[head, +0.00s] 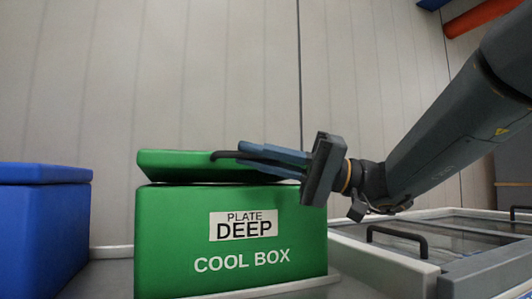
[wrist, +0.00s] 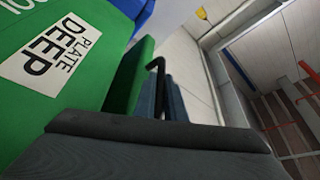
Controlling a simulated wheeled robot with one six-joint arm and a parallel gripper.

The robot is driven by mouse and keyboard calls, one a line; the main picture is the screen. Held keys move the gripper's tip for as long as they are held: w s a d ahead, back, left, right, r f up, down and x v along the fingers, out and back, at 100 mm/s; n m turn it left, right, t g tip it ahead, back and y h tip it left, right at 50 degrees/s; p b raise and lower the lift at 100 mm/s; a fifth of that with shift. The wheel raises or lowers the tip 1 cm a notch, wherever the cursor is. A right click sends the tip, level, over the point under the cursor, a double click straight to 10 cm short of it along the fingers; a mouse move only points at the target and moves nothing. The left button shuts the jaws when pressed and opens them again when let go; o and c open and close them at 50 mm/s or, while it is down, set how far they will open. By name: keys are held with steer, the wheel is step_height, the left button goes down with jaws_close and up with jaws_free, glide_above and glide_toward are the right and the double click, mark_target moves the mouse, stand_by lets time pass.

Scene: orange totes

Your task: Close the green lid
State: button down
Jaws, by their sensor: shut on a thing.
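The green lid (head: 170,165) sits over the green cool box (head: 165,235), slightly tilted, with a thin dark gap between lid and box at the left. The box front carries a "PLATE DEEP" label and the words "COOL BOX". My gripper (head: 242,153) comes from the right and is shut on the lid's black handle (head: 219,155). In the wrist view the lid (wrist: 128,80) stands beside my blue-grey fingers (wrist: 160,95), with the handle (wrist: 157,63) at their tips. The lid's right part is hidden behind my fingers in the head view.
A blue box (head: 45,225) with a blue lid stands to the left, a gap away from the green box. At the right is a glass-topped chest with a black handle (head: 398,236). A pale panelled wall (head: 220,70) stands behind.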

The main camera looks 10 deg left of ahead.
steer(key=shift+s+d+f+b, duration=0.1)
steer(key=shift+f+b, duration=0.9)
steer(key=shift+f, duration=1)
steer(key=shift+f, duration=0.1)
steer(key=c, duration=2.1)
jaws_free()
steer(key=p+v, duration=0.1)
steer(key=v, duration=0.6)
steer(key=shift+d+p, duration=0.3)
steer(key=shift+d, duration=0.05)
